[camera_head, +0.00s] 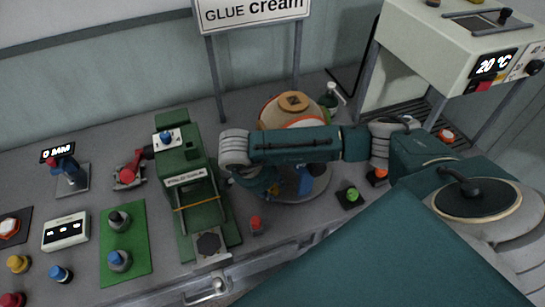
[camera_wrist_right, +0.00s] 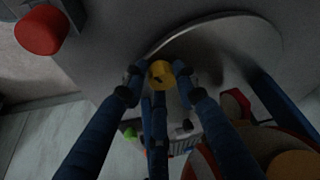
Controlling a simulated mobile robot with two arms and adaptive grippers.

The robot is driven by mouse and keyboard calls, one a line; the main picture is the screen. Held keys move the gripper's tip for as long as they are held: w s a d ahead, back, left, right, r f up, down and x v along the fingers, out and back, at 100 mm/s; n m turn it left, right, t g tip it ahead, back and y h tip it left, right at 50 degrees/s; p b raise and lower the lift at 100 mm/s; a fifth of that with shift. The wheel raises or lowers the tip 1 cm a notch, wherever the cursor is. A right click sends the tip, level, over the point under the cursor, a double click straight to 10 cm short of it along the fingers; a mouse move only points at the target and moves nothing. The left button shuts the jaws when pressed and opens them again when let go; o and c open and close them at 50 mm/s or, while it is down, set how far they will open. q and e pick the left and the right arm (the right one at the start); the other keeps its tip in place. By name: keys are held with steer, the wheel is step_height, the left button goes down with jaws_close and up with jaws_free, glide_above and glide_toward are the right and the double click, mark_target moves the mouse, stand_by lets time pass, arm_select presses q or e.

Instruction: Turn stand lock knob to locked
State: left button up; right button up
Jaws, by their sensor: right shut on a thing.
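In the right wrist view my right gripper (camera_wrist_right: 160,84) is closed on a small yellow knob (camera_wrist_right: 160,72), with one finger on each side of it. The knob sits by the edge of the round grey stand base (camera_wrist_right: 245,38). In the head view the right gripper (camera_head: 262,186) reaches down at the left of that stand base (camera_head: 318,187), beside the blue stand post (camera_head: 304,182). My arm hides part of the stand and ball. I cannot read the knob's lock position. My left gripper is not in view.
A ball with an orange-brown top (camera_head: 292,102) is behind my arm. A green press (camera_head: 192,185) stands close to the left of my gripper. A green button (camera_head: 352,196) is to the right.

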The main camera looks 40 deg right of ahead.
steer(key=shift+w+d+r+m, duration=0.2)
steer(key=shift+w+m, duration=0.05)
steer(key=shift+m, duration=0.25)
steer(key=o, duration=1)
steer(key=shift+c, duration=0.2)
steer(key=shift+o, duration=0.7)
steer(key=shift+f, duration=0.1)
steer(key=shift+a, duration=0.1)
steer(key=v, duration=1.2)
